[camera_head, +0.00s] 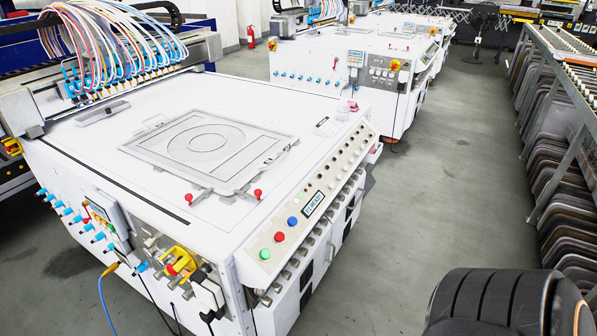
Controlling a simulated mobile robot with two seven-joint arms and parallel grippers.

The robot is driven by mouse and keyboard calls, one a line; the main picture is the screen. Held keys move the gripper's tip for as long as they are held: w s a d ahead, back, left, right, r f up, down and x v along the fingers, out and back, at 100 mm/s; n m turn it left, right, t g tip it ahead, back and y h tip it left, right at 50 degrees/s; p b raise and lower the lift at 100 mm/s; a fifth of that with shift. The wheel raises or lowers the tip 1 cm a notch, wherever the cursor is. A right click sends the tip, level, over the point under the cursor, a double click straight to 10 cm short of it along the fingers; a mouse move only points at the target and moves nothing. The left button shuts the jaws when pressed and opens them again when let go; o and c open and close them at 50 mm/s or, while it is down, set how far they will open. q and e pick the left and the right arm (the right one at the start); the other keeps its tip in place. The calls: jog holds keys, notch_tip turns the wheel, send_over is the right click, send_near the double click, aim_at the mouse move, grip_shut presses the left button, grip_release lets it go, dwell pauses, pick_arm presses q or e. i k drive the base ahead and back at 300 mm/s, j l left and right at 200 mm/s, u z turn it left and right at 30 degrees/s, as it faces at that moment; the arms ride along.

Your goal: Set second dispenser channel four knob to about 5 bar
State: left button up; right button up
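Neither of my grippers is in view. The nearest white machine (90,135) fills the left half of the head view. A row of small blue knobs or fittings (76,217) runs along its left side. A second white machine (330,50) stands behind it and has a similar row of small blue knobs (306,78) on its side. Which of these is the second dispenser's channel four knob, I cannot tell. No pressure reading is legible at this size.
The near machine's sloped control panel (335,165) carries green, red and blue buttons and a display. A yellow-and-red switch (180,262) and loose cables are at its front corner. A rack of boards (560,130) lines the right. The grey floor aisle (450,150) between is clear.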

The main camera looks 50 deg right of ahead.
aim_at(294, 262)
jog(key=l+u, duration=0.1)
jog(key=l, duration=0.35)
jog(key=k+l+u, duration=0.15)
jog(key=l, duration=0.3)
jog(key=l+u, duration=0.1)
jog(key=l, duration=0.35)
jog(key=k+l+u, duration=0.1)
jog(key=l, duration=0.35)
jog(key=k+l, duration=0.1)
jog(key=l, duration=0.25)
jog(key=k+l, duration=0.1)
jog(key=l, duration=0.25)
jog(key=k+l, duration=0.1)
jog(key=l, duration=0.3)
jog(key=k+l, duration=0.1)
jog(key=l, duration=0.25)
jog(key=k+l, duration=0.1)
jog(key=l, duration=0.25)
jog(key=u, duration=0.05)
